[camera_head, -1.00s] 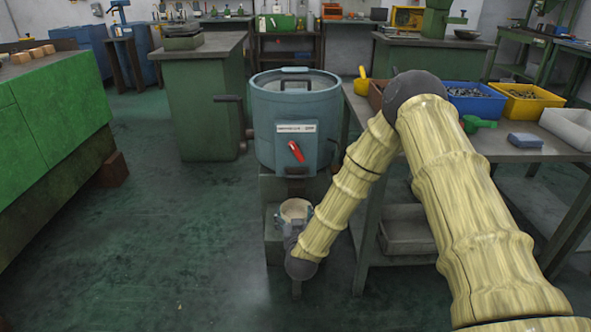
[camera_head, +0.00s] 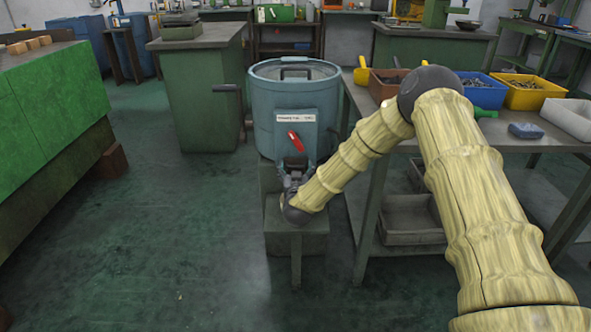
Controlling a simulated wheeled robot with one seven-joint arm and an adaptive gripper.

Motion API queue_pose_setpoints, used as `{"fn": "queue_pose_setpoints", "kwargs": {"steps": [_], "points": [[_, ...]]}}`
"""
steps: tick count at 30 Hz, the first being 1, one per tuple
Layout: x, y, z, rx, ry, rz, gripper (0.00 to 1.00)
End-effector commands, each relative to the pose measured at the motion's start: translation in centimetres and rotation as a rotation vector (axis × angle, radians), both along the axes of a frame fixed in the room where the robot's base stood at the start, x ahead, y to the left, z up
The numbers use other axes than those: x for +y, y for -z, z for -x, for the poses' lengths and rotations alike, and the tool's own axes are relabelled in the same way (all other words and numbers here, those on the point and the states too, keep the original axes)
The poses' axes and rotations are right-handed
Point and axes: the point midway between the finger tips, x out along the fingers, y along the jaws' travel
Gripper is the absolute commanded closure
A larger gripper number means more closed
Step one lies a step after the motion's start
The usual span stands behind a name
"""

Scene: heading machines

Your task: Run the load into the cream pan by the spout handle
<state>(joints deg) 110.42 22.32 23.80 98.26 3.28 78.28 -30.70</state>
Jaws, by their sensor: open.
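The blue-grey drum (camera_head: 268,108) stands at the centre with a pale label on its front. Its red spout handle (camera_head: 295,141) slants from upper left to lower right below the label. My gripper (camera_head: 294,160) is open just below the handle, in front of the spout area. I cannot tell whether it touches the handle. The spout is hidden behind my gripper. The cream pan does not show; my gripper and wrist cover the space under the spout. The grey-green stand (camera_head: 312,243) under the drum shows a bare front part.
A workbench (camera_head: 373,190) on the right holds bins of small parts, a yellow scoop (camera_head: 361,72) and a blue block (camera_head: 526,130). A grey tray (camera_head: 412,222) sits on its lower shelf. A green cabinet (camera_head: 55,110) stands left. The floor (camera_head: 170,230) between is clear.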

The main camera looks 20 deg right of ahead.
Motion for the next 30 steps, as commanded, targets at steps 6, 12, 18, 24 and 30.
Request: {"fn": "queue_pose_setpoints", "kwargs": {"steps": [6,12,18,24,30], "points": [[-0.3,0.0,-0.9,0.001,0.000,0.000,0.20],[-0.3,0.0,-0.9,0.001,0.000,0.000,0.20],[-0.2,0.0,-0.9,0.001,0.000,0.000,0.49],[-0.1,0.0,-0.9,0.001,-0.002,0.000,0.76],[0.5,-0.2,0.6,0.004,-0.005,-0.002,0.76]]}}
